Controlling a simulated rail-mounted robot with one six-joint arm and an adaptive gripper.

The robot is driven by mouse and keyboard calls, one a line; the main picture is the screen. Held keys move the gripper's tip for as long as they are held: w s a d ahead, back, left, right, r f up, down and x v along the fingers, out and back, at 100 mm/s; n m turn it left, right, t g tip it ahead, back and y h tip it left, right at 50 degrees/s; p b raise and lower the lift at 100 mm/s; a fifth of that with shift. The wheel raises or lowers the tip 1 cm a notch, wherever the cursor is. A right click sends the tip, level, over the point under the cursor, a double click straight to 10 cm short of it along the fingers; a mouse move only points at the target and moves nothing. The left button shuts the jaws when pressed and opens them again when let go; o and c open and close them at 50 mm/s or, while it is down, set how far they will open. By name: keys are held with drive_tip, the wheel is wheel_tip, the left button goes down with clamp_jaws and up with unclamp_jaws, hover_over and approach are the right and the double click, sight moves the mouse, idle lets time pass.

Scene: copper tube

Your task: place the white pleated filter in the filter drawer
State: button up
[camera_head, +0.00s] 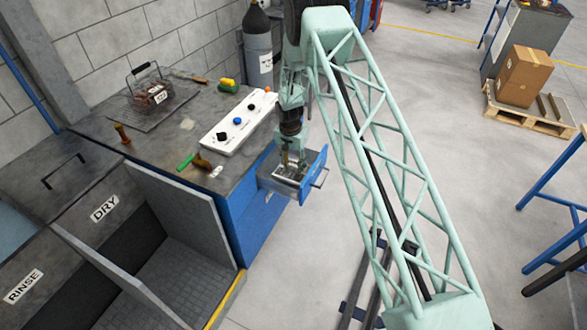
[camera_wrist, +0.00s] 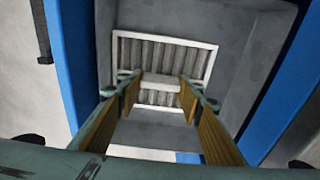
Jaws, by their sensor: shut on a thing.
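The white pleated filter (camera_wrist: 122,52) shows in the wrist view as a white frame around grey pleats, with a white bar across its middle. My gripper (camera_wrist: 161,84) has its two tan-padded fingers shut on that bar. The filter is inside the outline of the open filter drawer (camera_wrist: 245,75), which has grey inner walls and blue sides. I cannot tell whether it touches the drawer floor. In the head view, the drawer (camera_head: 313,171) is pulled out of the blue bench, and my gripper (camera_head: 291,167) points down into it. The filter is mostly hidden there.
The bench top (camera_head: 160,148) beside the drawer holds a white control panel (camera_head: 235,122), a green-handled tool (camera_head: 186,161) and a wire basket (camera_head: 150,95). A dark gas cylinder (camera_head: 258,50) stands behind. Open floor lies to the right of the drawer.

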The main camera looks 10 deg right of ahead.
sight(292, 172)
drive_tip(key=shift+f, duration=0.5)
drive_tip(key=shift+f, duration=0.15)
drive_tip(key=o, duration=0.9)
drive_tip(key=shift+s+a+r+p, duration=0.15)
drive_tip(key=shift+r+p, duration=0.15)
drive_tip(key=shift+r, duration=1.75)
drive_tip(key=shift+s+a+r+p, duration=0.2)
drive_tip(key=shift+r+p, duration=0.1)
drive_tip(key=shift+r, duration=1.75)
drive_tip(key=shift+s+a+r+p, duration=0.15)
drive_tip(key=shift+r+p, duration=0.15)
drive_tip(key=shift+r, duration=1.75)
